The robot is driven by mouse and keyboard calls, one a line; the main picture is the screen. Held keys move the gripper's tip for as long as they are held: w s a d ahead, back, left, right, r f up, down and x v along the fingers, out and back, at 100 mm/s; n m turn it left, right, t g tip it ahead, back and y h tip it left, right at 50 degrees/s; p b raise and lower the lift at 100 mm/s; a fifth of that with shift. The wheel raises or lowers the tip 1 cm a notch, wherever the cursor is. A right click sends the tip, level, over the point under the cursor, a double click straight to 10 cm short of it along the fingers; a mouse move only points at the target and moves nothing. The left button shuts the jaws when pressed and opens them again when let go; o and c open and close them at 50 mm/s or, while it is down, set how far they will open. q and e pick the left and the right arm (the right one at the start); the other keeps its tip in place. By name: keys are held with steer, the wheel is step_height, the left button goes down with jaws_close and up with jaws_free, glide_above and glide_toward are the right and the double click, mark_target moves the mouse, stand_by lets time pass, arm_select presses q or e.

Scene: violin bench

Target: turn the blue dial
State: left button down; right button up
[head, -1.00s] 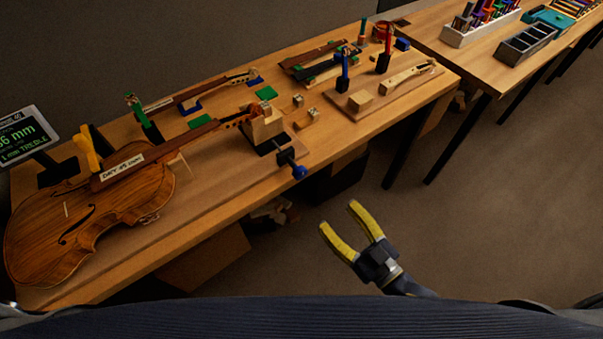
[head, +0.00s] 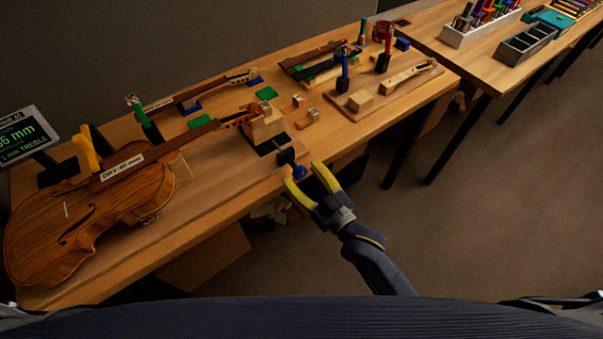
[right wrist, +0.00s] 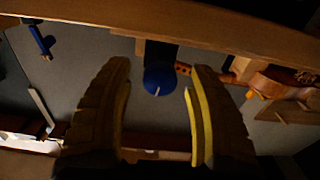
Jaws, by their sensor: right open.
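The blue dial (head: 299,172) is a small round knob at the front edge of the bench, on a dark mount below the violin's scroll block. In the right wrist view the blue dial (right wrist: 160,79) carries a pale line mark and shows between the fingers, nearer their tips. My right gripper (head: 305,175) has yellow-lined fingers, open, with the dial at or between the tips; I cannot tell whether either finger touches it. In the right wrist view the right gripper (right wrist: 160,82) is open, with gaps on both sides of the dial. My left gripper is not in view.
The violin (head: 90,215) lies on the wooden bench (head: 225,190) to the left, beside a display (head: 25,138). A board (head: 395,95) with blue and red handled tools stands farther right. The floor in front of the bench is open.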

steer(key=shift+w+a, duration=0.2)
steer(key=shift+w, duration=0.05)
steer(key=shift+c, duration=0.3)
jaws_close()
steer(key=shift+n, duration=0.4)
steer(key=shift+o, duration=0.3)
jaws_free()
